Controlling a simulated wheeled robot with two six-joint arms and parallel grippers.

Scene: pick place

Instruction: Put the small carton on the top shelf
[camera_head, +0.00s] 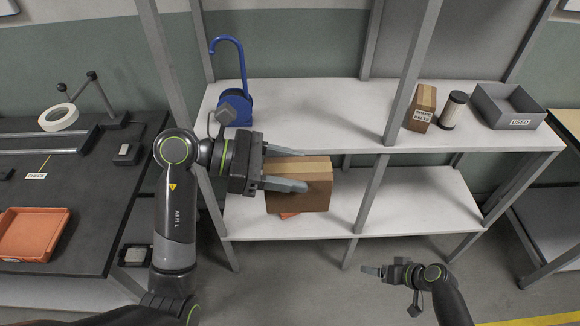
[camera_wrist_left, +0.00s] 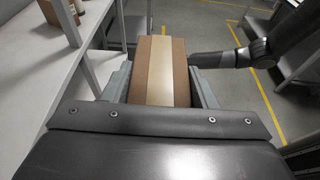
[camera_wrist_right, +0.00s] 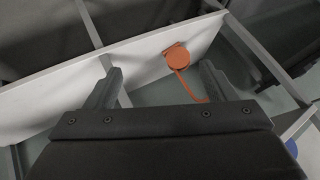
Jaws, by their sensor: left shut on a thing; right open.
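The small carton (camera_head: 318,200) is a brown cardboard box with a paler tape strip. My left gripper (camera_head: 300,169) is shut on it, one finger on each side. It also shows between the fingers in the left wrist view (camera_wrist_left: 160,75). In the head view the carton overlaps the lower shelf (camera_head: 420,205), just below the front edge of the top shelf (camera_head: 310,110). The left wrist view shows floor beyond it. My right gripper (camera_head: 374,271) is open and empty, low in front of the shelf unit; its fingers show in the right wrist view (camera_wrist_right: 158,85).
The top shelf holds a blue hooked container (camera_head: 236,105), a labelled brown box (camera_head: 421,108), a dark-capped jar (camera_head: 452,110) and a grey bin (camera_head: 512,105). Its middle is bare, with a post in front. An orange object (camera_wrist_right: 178,57) lies on the lower shelf.

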